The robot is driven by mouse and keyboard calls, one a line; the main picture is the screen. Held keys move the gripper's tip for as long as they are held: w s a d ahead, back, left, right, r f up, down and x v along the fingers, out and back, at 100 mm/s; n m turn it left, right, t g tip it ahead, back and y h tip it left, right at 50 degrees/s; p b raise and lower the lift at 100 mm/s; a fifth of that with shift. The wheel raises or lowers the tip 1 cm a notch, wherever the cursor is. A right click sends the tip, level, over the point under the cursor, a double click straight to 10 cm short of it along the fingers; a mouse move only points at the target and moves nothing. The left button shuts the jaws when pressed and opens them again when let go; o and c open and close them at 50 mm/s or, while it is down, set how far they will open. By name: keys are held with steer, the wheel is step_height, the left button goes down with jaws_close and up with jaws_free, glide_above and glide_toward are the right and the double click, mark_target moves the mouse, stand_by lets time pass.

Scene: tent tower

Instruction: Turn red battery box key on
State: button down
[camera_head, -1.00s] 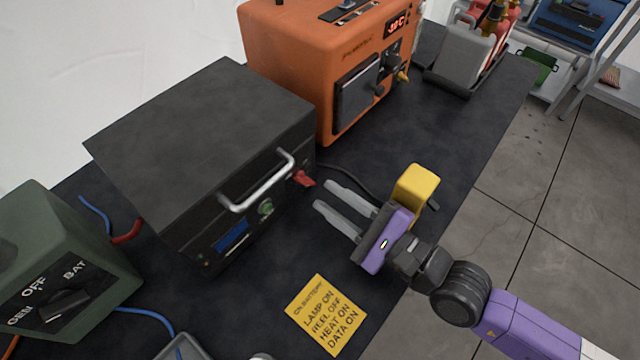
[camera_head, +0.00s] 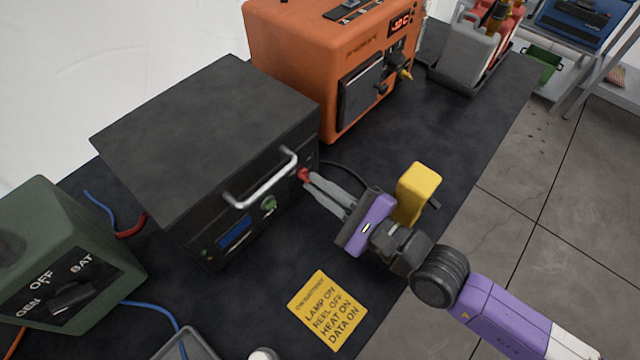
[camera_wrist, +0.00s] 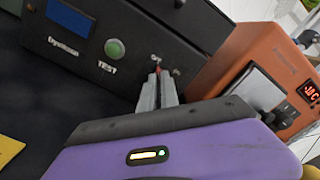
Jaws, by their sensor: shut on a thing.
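The battery box (camera_head: 205,140) is a dark grey case with a silver handle, a blue display and a green button (camera_head: 269,204) on its front. Its red key (camera_head: 304,174) is at the right end of the front panel. My gripper (camera_head: 309,179) reaches it from the right, with its fingers closed together on the key. In the wrist view the fingertips (camera_wrist: 158,76) meet at the panel, and only a small bit of red shows between them. The key's angle is mostly hidden by the fingers.
An orange unit (camera_head: 285,60) stands behind the battery box. A green switch box (camera_head: 60,240) is at the left, with blue cables. A yellow note (camera_head: 327,310) lies on the dark table in front. A yellow block (camera_head: 417,190) is beside my wrist.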

steer(key=shift+m, duration=0.3)
steer(key=m+b, duration=0.1)
steer(key=m, duration=0.5)
steer(key=shift+w+d, duration=0.1)
steer(key=m, duration=0.2)
steer(key=shift+w+r+m, duration=0.1)
steer(key=shift+m, duration=0.2)
steer(key=shift+m+p, duration=0.55)
steer(key=shift+m, duration=0.75)
steer(key=c, duration=1.6)
jaws_free()
steer(key=shift+d, duration=0.15)
